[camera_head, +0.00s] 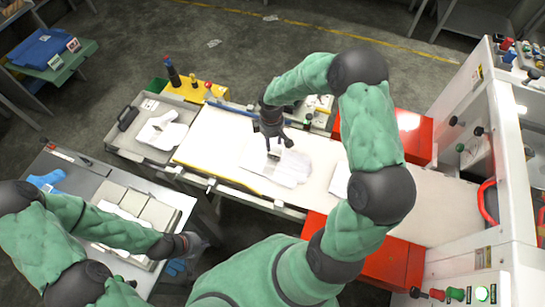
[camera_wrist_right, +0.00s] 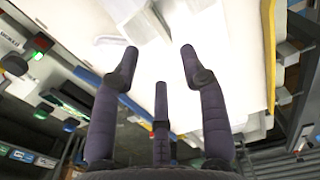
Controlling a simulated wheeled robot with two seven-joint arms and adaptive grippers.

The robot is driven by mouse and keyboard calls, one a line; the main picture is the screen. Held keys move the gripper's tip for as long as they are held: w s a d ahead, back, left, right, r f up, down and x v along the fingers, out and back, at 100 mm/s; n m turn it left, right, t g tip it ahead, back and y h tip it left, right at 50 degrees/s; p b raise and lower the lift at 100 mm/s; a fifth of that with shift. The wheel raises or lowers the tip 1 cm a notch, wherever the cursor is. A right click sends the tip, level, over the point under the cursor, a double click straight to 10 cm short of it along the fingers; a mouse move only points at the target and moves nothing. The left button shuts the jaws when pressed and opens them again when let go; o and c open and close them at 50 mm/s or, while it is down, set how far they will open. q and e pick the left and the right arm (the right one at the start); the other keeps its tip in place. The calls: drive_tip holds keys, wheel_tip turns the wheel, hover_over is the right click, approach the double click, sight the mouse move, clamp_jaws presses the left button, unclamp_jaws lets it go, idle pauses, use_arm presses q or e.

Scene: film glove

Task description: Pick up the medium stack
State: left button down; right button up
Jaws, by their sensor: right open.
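A white stack of flat film pieces (camera_head: 290,168) lies on the pale table surface (camera_head: 215,140) in the head view. My right gripper (camera_head: 274,143) is over its far edge, fingers spread and empty. In the right wrist view the fingers (camera_wrist_right: 160,62) stand apart, with white stack pieces (camera_wrist_right: 128,14) just beyond their tips. Another white piece (camera_head: 340,179) shows partly behind my right arm. A white stack (camera_head: 162,131) lies on the grey tray at the left. I cannot tell by size which is the medium stack. My left gripper (camera_head: 203,244) is low at the left; its finger opening is unclear.
Red boxes (camera_head: 410,138) flank the table on the right, beside a white machine (camera_head: 505,190). A grey tray with compartments (camera_head: 180,200) sits on the near left bench, with blue gloves (camera_head: 45,180) nearby. A yellow block with bottles (camera_head: 205,92) stands behind the table.

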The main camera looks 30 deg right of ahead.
sight(273, 153)
wheel_tip(273, 153, down, 3)
drive_tip(key=shift+w+d+f, duration=0.1)
drive_tip(key=shift+f, duration=0.1)
drive_tip(key=shift+s+f+b, duration=0.2)
drive_tip(key=shift+f+b, duration=0.15)
drive_tip(key=shift+f, duration=0.1)
drive_tip(key=f+b, duration=0.1)
drive_tip(key=f, duration=0.3)
drive_tip(key=shift+s, duration=0.2)
clamp_jaws()
